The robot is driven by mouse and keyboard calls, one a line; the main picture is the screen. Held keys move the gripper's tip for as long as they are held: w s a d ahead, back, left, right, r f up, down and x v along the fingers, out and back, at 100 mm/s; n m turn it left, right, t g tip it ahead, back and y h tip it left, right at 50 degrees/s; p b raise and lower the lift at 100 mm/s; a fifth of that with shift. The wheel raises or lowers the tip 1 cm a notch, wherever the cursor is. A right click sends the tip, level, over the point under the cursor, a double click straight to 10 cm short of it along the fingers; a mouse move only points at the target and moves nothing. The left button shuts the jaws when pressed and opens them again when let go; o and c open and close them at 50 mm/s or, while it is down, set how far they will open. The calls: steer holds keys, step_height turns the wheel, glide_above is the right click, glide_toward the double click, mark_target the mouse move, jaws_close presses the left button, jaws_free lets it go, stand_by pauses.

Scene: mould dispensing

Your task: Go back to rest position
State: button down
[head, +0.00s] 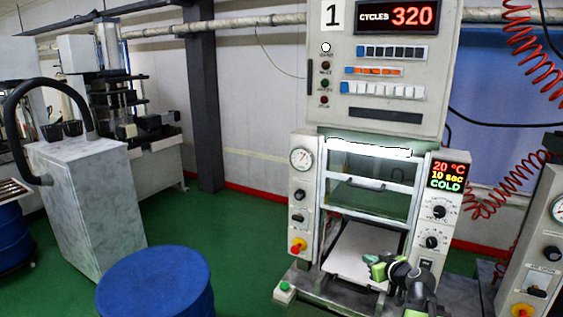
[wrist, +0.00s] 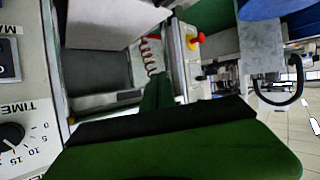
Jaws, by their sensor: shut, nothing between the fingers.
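My gripper (head: 374,268) shows in the head view at the lower right, just in front of the moulding machine's open bay. Its green fingers are together with nothing between them. In the wrist view a green finger with a black edge (wrist: 170,140) fills the bottom. The machine (head: 385,50) has a glass guard (head: 368,185) with a white frame, and a pale plate (head: 360,252) below it. Its small screen reads 20 °C, 10 sec, COLD, and its upper display (head: 398,17) reads CYCLES 320.
A blue drum (head: 155,283) stands at the lower left of the machine. A grey marbled cabinet (head: 85,205) with a black hose stands further left. Another control box (head: 535,250) is close on the right. Green floor (head: 235,220) is clear between the drum and the back wall.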

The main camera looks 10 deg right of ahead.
steer(key=s+a+f+n+g+y, duration=0.1)
steer(key=s+a+f+g, duration=0.2)
steer(key=a, duration=0.6)
steer(key=s+a+f+n+g, duration=0.15)
steer(key=a+f, duration=0.25)
steer(key=a, duration=0.6)
steer(key=s+a+f+n+g+y, duration=0.1)
steer(key=a+f+g, duration=0.25)
steer(key=a, duration=0.55)
steer(key=s+d+f+m+g+h, duration=0.3)
steer(key=s+d+m, duration=0.3)
steer(key=s, duration=0.3)
steer(key=shift+s+f+g+h, duration=0.35)
steer(key=shift+f+g+h, duration=0.05)
steer(key=shift+g, duration=0.5)
